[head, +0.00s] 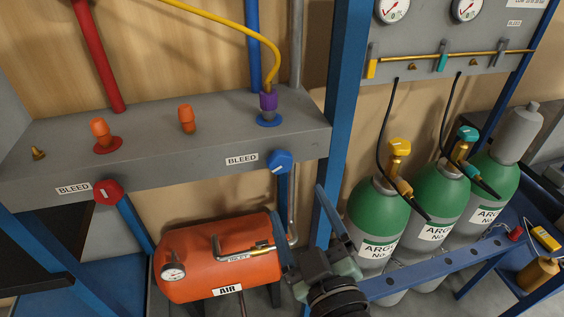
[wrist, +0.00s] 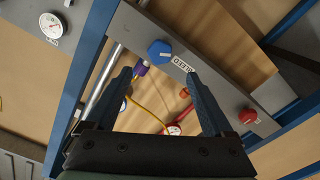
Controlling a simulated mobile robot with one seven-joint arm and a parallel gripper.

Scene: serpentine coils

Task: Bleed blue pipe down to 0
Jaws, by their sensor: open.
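The blue bleed knob (head: 280,161) sits on the front of the grey shelf beam, right of a "BLEED" label (head: 242,160). The blue pipe (head: 252,45) comes down behind the beam. A purple connector (head: 268,101) on a yellow hose (head: 235,28) sits on the blue-ringed port above the knob. My gripper (head: 335,212) is open and empty, below and right of the knob, by the blue post. In the wrist view, the blue knob (wrist: 159,51) shows beyond and between the open fingertips (wrist: 158,77), apart from them.
A red bleed knob (head: 107,192) is on the same beam at left. A blue post (head: 340,110) stands close to my gripper. An orange air tank (head: 215,262) lies below. Green-topped argon cylinders (head: 377,215) stand at right. Gauges (head: 392,8) hang on the upper panel.

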